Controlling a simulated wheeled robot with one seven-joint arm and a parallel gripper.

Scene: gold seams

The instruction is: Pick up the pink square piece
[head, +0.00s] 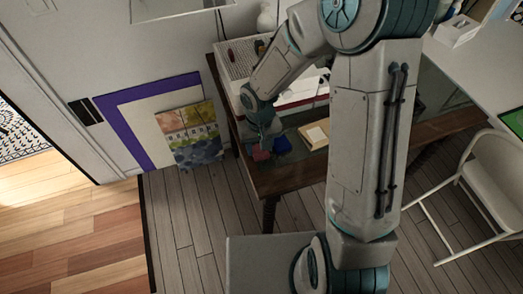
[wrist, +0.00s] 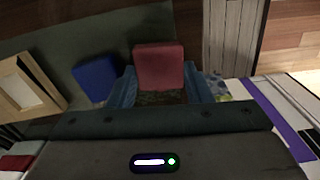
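The pink square piece (wrist: 159,64) looks dull red and lies on the dark table top. In the wrist view it is in line with the gap of my gripper (wrist: 160,82), with a finger to each side. The fingers are open and small gaps show between them and the piece. In the head view my gripper (head: 264,136) is just over the piece (head: 260,155), pointing down, and partly hides it. I cannot tell whether the fingertips reach down around it.
A blue piece (wrist: 96,78) lies close beside the left finger in the wrist view. A light wooden frame-like box (head: 314,135) and stacked books or papers (head: 243,58) are on the table (head: 290,175). Pictures (head: 135,115) lean against the wall. A white chair (head: 487,165) stands at right.

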